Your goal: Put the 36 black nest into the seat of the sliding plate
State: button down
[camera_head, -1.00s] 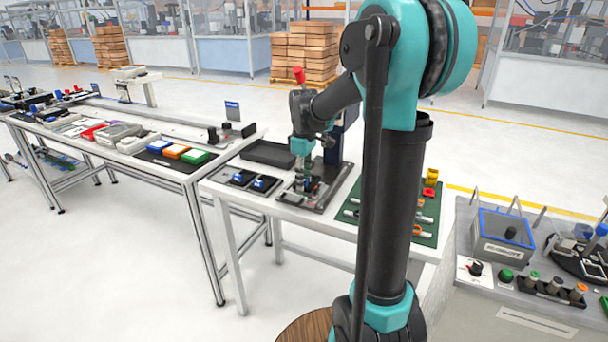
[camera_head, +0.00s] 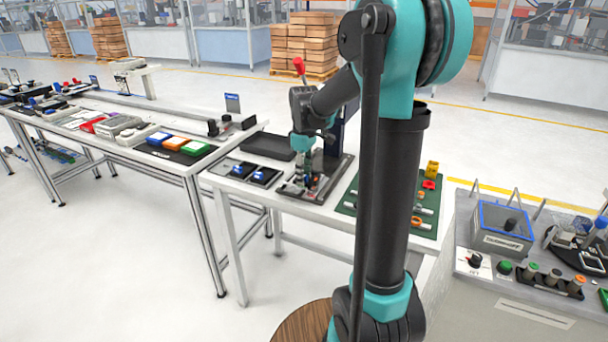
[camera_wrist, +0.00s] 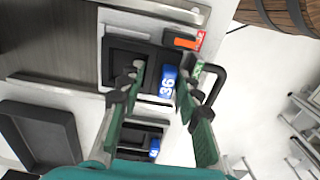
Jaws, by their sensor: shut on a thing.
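The 36 black nest, with its blue label (camera_wrist: 168,82) reading 36, is between the fingers of my gripper (camera_wrist: 163,92) in the wrist view. My gripper is shut on it, one finger on each side. The nest is at the dark recessed seat of the sliding plate (camera_wrist: 117,43); the fingers hide part of it, so I cannot tell whether it lies flat in the seat. In the head view my gripper (camera_head: 308,178) points down at the metal fixture plate (camera_head: 335,178), and the nest is too small to make out clearly.
A black handle (camera_wrist: 216,78) and a red-orange part (camera_wrist: 185,43) are close to the fingers. A green mat (camera_head: 346,205) with small parts is at right.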

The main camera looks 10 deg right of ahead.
jog(key=shift+f, duration=0.35)
jog(key=c, duration=1)
grip_release()
jog(key=shift+r, duration=0.1)
notch_tip(320, 180, up, 12)
jog(key=shift+f, duration=0.1)
